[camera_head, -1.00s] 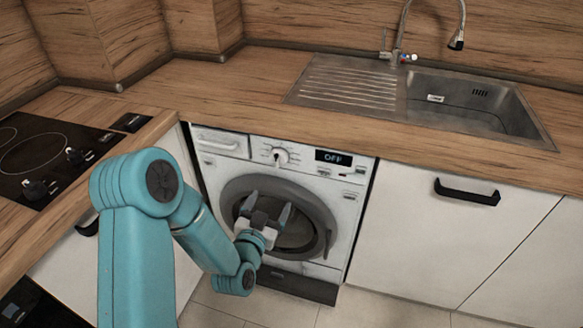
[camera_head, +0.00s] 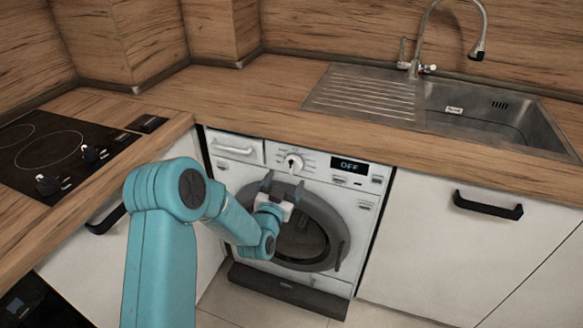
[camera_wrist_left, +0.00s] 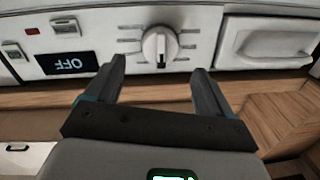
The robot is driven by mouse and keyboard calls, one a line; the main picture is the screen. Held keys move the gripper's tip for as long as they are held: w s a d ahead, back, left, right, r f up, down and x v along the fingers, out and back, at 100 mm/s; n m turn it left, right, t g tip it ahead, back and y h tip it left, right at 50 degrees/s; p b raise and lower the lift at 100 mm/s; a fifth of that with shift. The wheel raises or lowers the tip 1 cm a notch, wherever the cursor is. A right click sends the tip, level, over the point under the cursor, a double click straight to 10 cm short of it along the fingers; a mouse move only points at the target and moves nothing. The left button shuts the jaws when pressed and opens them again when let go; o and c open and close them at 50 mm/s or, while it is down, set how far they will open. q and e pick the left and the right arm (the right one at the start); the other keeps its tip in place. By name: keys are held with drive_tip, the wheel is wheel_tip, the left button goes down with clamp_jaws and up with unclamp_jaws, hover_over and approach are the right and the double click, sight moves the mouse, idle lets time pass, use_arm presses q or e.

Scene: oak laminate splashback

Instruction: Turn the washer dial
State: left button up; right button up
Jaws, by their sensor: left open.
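The washer dial (camera_head: 293,162) is a round white knob on the control panel, left of the display reading OFF (camera_head: 349,165). In the left wrist view the picture is upside down, and the dial (camera_wrist_left: 160,46) shows with a dark pointer mark and printed lines around it. My left gripper (camera_head: 284,185) is open and empty, just below the dial in the head view, in front of the top of the washer door. In the wrist view its two fingers (camera_wrist_left: 158,68) spread to either side of the dial, and no contact shows. My right gripper is in neither view.
The washer's round door (camera_head: 338,217) is closed. The wooden worktop (camera_head: 250,98) overhangs the panel. A hob (camera_head: 50,150) lies to the left, a sink (camera_head: 480,108) to the upper right, and a cabinet handle (camera_head: 487,205) sticks out at right.

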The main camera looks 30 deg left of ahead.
sight(291, 169)
use_arm(q)
drive_tip(key=x, duration=0.6)
drive_tip(key=shift+w+a, duration=0.15)
drive_tip(key=shift+w, duration=0.2)
drive_tip(key=shift+c, duration=0.3)
drive_tip(key=c, duration=1)
